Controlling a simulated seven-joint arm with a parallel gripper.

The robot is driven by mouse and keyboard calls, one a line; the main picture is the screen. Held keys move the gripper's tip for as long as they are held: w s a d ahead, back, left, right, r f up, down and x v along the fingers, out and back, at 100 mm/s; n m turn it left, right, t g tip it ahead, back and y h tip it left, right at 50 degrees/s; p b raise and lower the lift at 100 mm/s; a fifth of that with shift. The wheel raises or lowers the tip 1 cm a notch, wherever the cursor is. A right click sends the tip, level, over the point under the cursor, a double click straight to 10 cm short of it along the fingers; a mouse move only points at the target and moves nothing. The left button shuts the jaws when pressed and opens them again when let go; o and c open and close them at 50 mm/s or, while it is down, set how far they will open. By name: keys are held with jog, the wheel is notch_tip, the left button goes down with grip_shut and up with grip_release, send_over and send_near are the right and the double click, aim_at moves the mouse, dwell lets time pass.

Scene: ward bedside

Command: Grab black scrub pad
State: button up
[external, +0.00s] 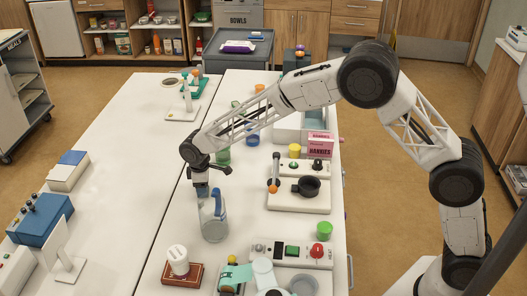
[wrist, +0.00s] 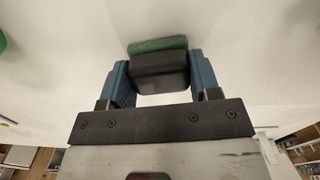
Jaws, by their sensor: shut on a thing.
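In the wrist view, the black scrub pad (wrist: 158,73) is a dark block with a green layer along its far side. My gripper (wrist: 160,66) has two blue fingers, one at each side of the pad, and is shut on it. In the external view my gripper (external: 202,190) points down over the white table, close to a translucent jug. The pad cannot be made out there. The white surface behind the pad looks clear of contact in the wrist view, but the exact gap below it cannot be told.
The grey-blue jug (external: 214,222) stands just below and in front of my gripper. A panel with red and green buttons (external: 292,252) is nearer. The left table's middle (external: 120,150) is clear.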

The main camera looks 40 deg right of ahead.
jog(key=shift+r, duration=5.05)
jog(key=shift+d, duration=0.1)
